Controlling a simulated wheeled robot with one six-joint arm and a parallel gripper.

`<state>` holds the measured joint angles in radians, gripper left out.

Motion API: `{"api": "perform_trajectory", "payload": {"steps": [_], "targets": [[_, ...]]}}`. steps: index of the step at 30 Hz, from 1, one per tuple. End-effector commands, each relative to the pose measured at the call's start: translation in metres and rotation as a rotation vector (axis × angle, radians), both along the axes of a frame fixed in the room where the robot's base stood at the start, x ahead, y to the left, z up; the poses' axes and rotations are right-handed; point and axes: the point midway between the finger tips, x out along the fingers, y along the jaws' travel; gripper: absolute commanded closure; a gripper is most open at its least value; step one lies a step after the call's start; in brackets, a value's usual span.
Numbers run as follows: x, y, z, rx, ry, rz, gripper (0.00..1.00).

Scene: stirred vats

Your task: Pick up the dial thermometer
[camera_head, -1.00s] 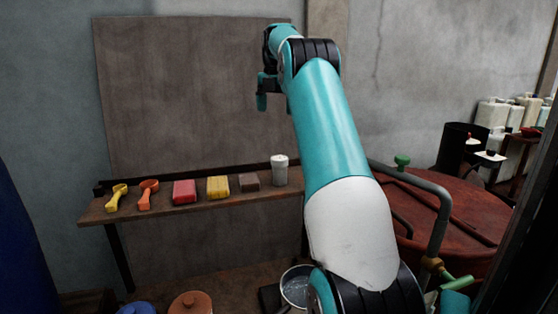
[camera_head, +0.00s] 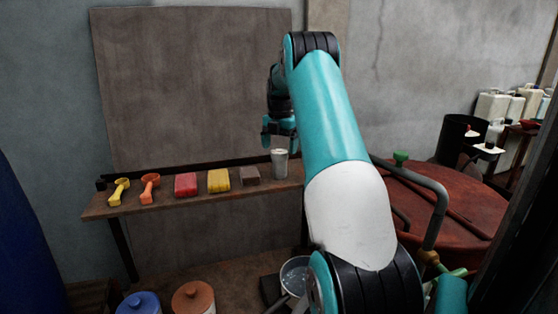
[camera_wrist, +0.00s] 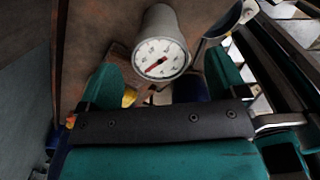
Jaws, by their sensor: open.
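The dial thermometer (camera_head: 280,164) is a grey upright cylinder at the right end of the wall shelf. In the wrist view its round white dial (camera_wrist: 160,59) with a red pointer faces the camera. My gripper (camera_head: 279,133) is just above the thermometer in the head view. In the wrist view my gripper (camera_wrist: 164,82) is open, with one green finger on each side of the dial's lower edge. Nothing is held between the fingers. I cannot tell the exact height gap between the fingertips and the dial.
The narrow shelf (camera_head: 150,208) also holds a brown block (camera_head: 250,175), a yellow block (camera_head: 219,180), a red block (camera_head: 187,184), an orange scoop (camera_head: 149,187) and a yellow scoop (camera_head: 119,191). A wall board stands behind it. A red-lidded vat (camera_head: 455,205) is at right.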

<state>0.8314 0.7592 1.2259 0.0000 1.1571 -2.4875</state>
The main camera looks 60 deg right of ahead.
Motion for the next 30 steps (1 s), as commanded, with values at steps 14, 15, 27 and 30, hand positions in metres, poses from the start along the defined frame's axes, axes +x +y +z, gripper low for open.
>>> {"api": "perform_trajectory", "payload": {"steps": [14,15,27,30], "targets": [[0.0,0.0,-0.028,0.0,-0.001,0.0,0.12],[0.0,0.0,-0.028,0.0,-0.001,0.0,0.21],[0.001,0.0,-0.027,-0.001,-0.002,0.0,0.68],[0.001,0.0,-0.026,-0.002,-0.002,0.0,0.68]]}}
